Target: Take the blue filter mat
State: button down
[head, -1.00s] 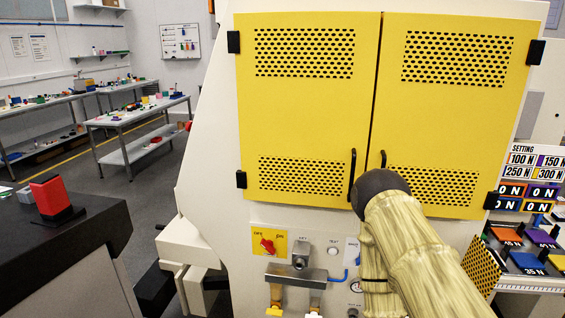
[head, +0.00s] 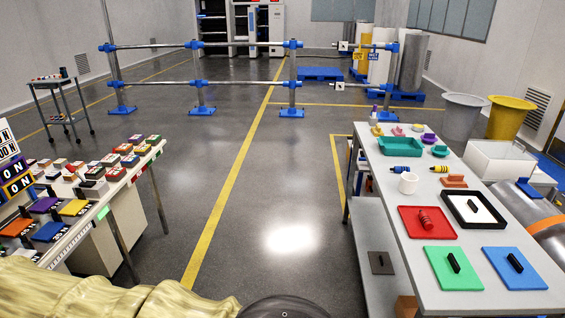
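A flat blue mat (head: 525,278) with a black upright grip lies at the near right corner of the right-hand table. A green mat (head: 440,276) with a similar black grip lies just left of it. A red mat (head: 418,232) with a red ribbed piece on it lies behind the green one. My arm in its beige sleeve crosses the bottom left, and a dark rounded part of it shows at the bottom edge. My gripper's fingers do not show. The arm is apart from the blue mat.
The right table (head: 480,235) also bears a black-framed white tray (head: 473,212), a white mug (head: 408,183) and a teal tray (head: 403,155). A left table (head: 115,185) holds blocks and coloured plates, one blue. Open floor lies between; a pipe rail (head: 240,84) stands beyond.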

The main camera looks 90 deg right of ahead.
aim_at(517, 273)
jog(key=z, duration=4.25)
